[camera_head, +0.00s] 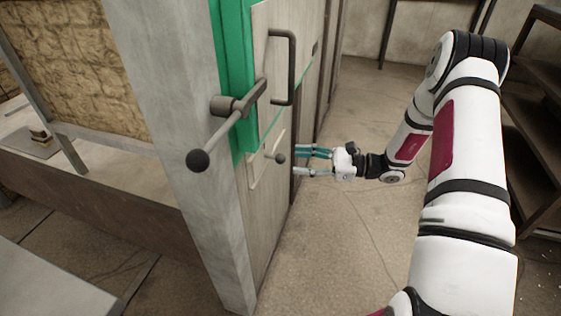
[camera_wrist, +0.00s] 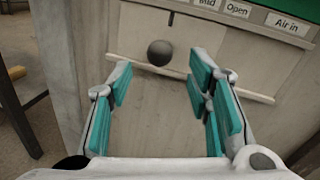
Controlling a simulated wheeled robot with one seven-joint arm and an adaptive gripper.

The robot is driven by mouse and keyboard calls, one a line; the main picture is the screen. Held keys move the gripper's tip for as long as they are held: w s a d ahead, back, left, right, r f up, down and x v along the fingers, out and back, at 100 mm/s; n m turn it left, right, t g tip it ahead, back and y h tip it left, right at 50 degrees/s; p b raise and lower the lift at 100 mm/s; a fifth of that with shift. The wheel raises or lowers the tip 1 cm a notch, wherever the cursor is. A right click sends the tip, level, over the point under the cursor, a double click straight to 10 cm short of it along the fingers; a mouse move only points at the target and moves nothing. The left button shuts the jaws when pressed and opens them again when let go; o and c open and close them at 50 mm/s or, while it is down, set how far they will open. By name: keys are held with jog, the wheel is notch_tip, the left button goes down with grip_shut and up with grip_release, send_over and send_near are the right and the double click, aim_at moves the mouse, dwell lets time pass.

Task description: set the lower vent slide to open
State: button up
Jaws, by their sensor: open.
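The lower vent slide shows in the head view as a pale plate (camera_head: 257,162) on the side of the grey cabinet, with a dark round knob (camera_head: 280,158) on a short stem. In the wrist view the knob (camera_wrist: 159,52) hangs below the labels, left of the "Mid" label (camera_wrist: 206,4) and the "Open" label (camera_wrist: 237,9). My gripper (camera_head: 297,161) is open and empty, with its teal-padded fingers pointing at the knob. In the wrist view the knob lies just past the fingertips (camera_wrist: 158,72), between their two sides, without visible contact.
Above the slide, a long lever with a ball end (camera_head: 198,159) sticks out from the green-framed door (camera_head: 236,60), beside a dark bar handle (camera_head: 291,70). An "Air in" label (camera_wrist: 288,24) is at the right. Dark shelves (camera_head: 535,110) stand behind my arm. The floor beside the cabinet is clear.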

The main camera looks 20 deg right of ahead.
aim_at(281, 157)
jog(key=b+x, duration=0.1)
jog(key=x, duration=0.5)
jog(key=shift+w+a, duration=0.1)
jog(key=shift+a, duration=0.15)
grip_shut()
